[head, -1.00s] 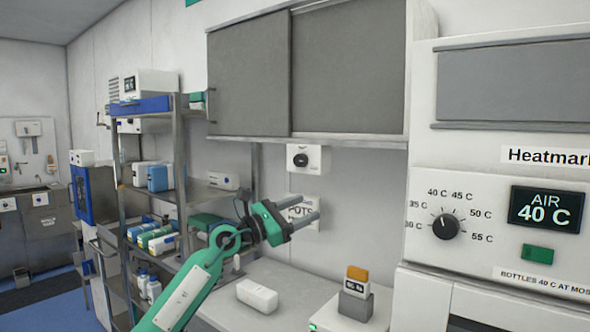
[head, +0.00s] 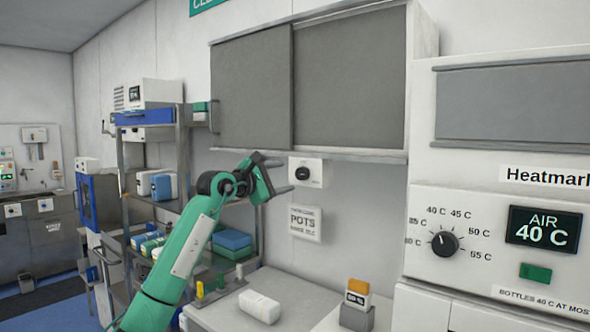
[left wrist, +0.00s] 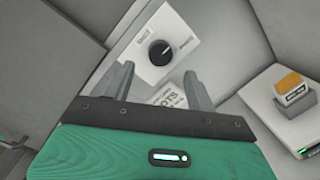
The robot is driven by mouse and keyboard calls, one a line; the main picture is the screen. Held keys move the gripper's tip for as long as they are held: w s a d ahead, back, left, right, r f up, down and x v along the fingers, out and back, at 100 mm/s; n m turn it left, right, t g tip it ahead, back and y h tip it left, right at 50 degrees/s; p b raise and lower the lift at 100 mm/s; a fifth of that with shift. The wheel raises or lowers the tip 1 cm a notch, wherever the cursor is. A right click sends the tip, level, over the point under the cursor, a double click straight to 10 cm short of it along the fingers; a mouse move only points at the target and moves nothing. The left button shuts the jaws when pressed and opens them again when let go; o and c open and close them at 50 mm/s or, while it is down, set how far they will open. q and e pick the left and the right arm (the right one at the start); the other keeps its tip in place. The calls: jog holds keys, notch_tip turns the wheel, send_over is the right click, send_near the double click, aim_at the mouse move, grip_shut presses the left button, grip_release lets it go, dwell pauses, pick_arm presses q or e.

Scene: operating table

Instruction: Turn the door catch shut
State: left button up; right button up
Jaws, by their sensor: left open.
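A black round knob (head: 302,173) sits on a white square plate on the wall, just below the grey sliding-door cabinet (head: 350,75). It appears to be the door catch. In the left wrist view the knob (left wrist: 160,52) shows ahead of the fingers, with a light pointer mark slanting up to the right and small unreadable labels on both sides. My left gripper (head: 281,176) is open and empty, its fingers pointing toward the plate from the left. In the left wrist view the gripper (left wrist: 159,78) has its fingertips just below the knob, apart from it. My right gripper is not in view.
A "POTS" sign (head: 305,224) hangs below the plate. A white box (head: 259,306) and an orange-topped block (head: 357,290) stand on the counter. A Heatmark cabinet (head: 480,190) stands at right, and a loaded shelf rack (head: 183,190) at left.

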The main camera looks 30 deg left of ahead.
aim_at(299, 174)
pick_arm(q)
jog(key=w, duration=0.2)
jog(key=w+d+p, duration=0.1)
jog(key=w, duration=0.2)
jog(key=shift+w+d, duration=0.1)
jog(key=shift+w, duration=0.15)
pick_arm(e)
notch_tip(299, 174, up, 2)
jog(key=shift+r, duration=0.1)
pick_arm(q)
jog(key=c, duration=1)
